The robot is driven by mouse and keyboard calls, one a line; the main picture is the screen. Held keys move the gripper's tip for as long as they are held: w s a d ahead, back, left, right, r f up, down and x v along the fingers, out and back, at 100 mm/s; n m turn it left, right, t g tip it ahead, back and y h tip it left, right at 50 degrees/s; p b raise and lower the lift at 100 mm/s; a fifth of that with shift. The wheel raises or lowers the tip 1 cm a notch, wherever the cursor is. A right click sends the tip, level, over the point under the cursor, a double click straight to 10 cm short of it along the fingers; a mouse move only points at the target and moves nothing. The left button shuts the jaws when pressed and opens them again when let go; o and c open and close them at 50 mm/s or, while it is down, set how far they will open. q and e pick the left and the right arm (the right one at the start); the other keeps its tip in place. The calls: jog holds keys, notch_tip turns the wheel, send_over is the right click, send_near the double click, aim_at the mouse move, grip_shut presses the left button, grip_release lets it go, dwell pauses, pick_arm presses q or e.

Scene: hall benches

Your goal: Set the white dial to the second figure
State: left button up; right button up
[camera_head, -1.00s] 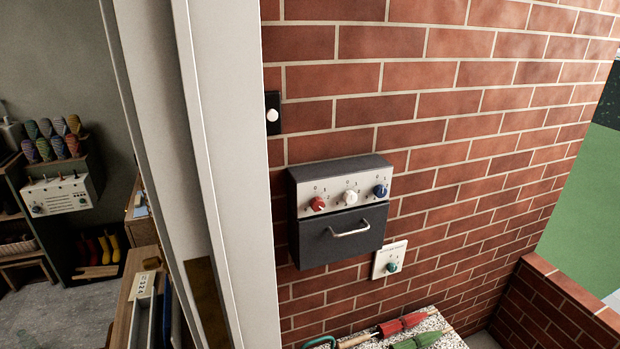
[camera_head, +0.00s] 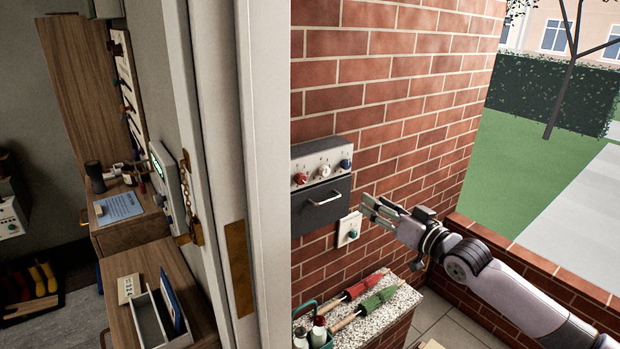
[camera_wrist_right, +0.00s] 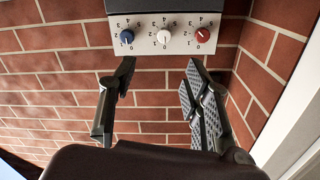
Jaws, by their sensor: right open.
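The white dial (camera_head: 324,171) is the middle one of three on the pale panel of a dark grey wall box (camera_head: 323,208). A red dial (camera_head: 300,178) is to its left and a blue dial (camera_head: 346,164) to its right. In the right wrist view the row is reversed, with the white dial (camera_wrist_right: 164,36) centred and figures around it; its exact setting is too small to tell. My right gripper (camera_head: 370,204) is open and empty, right of and lower than the dials. Its fingers (camera_wrist_right: 160,78) spread apart in the wrist view, apart from the dial. My left gripper is out of view.
A drawer-like front has a handle (camera_head: 325,198). A pale door frame (camera_head: 262,150) stands left.

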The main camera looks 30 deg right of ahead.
jog(key=r, duration=0.1)
jog(key=p, duration=0.4)
send_near(327, 171)
jog(key=w, duration=0.7)
jog(key=shift+w+a, duration=0.15)
jog(key=shift+a, duration=0.05)
jog(key=shift+w+a, duration=0.1)
jog(key=shift+w, duration=0.6)
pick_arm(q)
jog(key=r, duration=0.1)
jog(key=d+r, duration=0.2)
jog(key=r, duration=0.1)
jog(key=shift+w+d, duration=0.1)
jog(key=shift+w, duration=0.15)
pick_arm(e)
jog(key=shift+f, duration=0.1)
jog(key=shift+c, duration=0.5)
grip_shut()
